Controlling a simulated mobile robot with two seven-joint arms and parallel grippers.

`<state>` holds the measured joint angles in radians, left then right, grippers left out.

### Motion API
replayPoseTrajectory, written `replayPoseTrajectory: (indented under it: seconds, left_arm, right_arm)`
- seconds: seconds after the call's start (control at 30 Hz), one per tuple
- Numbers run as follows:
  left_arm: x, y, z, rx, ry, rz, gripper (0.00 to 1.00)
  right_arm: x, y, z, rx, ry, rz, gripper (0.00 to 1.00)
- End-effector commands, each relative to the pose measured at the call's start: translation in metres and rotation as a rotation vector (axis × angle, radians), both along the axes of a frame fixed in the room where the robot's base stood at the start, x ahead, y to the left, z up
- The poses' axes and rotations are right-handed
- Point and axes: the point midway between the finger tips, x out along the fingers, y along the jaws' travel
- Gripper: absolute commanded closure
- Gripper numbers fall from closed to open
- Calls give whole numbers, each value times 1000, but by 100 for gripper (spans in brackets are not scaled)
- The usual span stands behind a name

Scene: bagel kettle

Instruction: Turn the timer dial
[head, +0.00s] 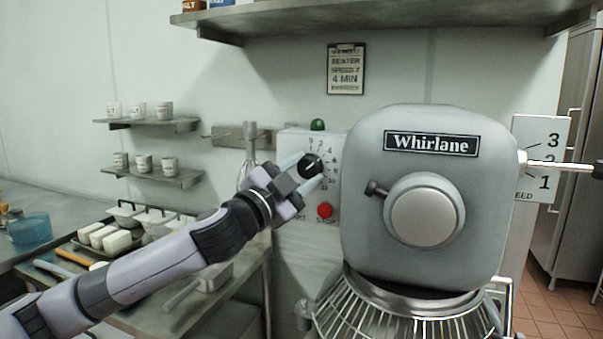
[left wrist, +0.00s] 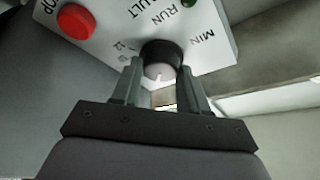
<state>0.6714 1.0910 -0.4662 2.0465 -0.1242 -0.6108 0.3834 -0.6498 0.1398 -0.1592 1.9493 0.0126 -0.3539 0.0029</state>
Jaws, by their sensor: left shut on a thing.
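The timer dial (head: 311,166) is a round black knob with a pale pointer line, on a white control panel (head: 293,143) with numbers around it. My left gripper (head: 306,170) is at the dial with its fingers on either side, shut on it. In the left wrist view the dial (left wrist: 160,58) sits between the two fingertips (left wrist: 160,75), its lighter face showing a small white mark. A red stop button (head: 325,210) is below the dial and a green lamp (head: 317,125) is above the panel. My right gripper is not in view.
The large grey Whirlane mixer (head: 428,200) stands close to the right of the panel, with a wire guard below. A whisk (head: 250,150) hangs left of the panel. A steel table (head: 175,300) with trays lies under my left arm.

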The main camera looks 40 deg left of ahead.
Motion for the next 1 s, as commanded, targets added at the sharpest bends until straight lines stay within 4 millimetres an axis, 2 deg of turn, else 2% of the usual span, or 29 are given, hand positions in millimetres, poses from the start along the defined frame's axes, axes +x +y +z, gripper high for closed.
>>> replayPoseTrajectory:
  seconds: [0.37, 0.4, 0.43, 0.47, 0.8, 1.0]
  left_arm:
    - [0, 0, -1, 4, 2, 1, 87]
    - [0, 0, -1, 4, 2, 1, 47]
    - [0, 0, -1, 4, 2, 1, 37]
    - [0, 0, -1, 4, 2, 1, 32]
    - [-2, 0, -2, 4, 2, 1, 32]
    - [-22, 2, -11, 6, 4, 1, 32]
  right_arm:
    - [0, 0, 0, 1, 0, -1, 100]
    - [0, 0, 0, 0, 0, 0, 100]
    - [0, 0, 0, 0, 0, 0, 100]
    - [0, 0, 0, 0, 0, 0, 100]
    - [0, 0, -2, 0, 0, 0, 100]
    - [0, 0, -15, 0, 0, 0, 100]
